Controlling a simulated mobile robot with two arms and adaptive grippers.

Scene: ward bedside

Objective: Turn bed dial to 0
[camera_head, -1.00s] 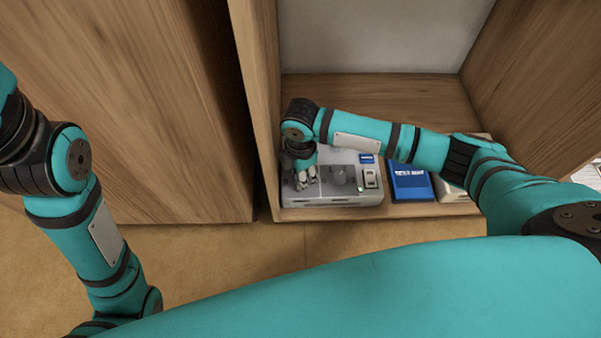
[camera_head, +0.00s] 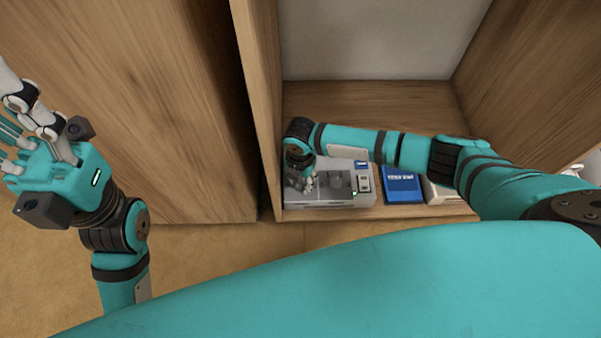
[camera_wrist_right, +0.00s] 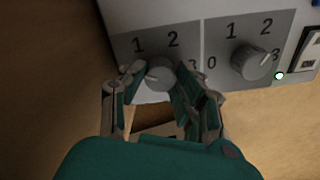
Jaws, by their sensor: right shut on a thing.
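A grey and white control box (camera_head: 330,200) sits on the wooden shelf in the head view. In the right wrist view its panel has two round grey dials with printed numbers. The left dial (camera_wrist_right: 160,74) sits between the fingers of my right gripper (camera_wrist_right: 158,82), which is shut on it. Its light mark shows on its left side; its 1, 2 and 3 show, but the 0 spot is hidden behind a finger. The right dial (camera_wrist_right: 251,62) is free, its mark towards 3. My left gripper (camera_head: 28,120) is raised at the left edge, fingers spread and empty.
A blue box (camera_head: 403,187) stands right of the control box, with a pale item (camera_head: 438,192) beyond it. A wooden side panel (camera_head: 258,100) rises close to my right wrist. A switch (camera_wrist_right: 308,50) and a lit lamp (camera_wrist_right: 279,76) are right of the dials.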

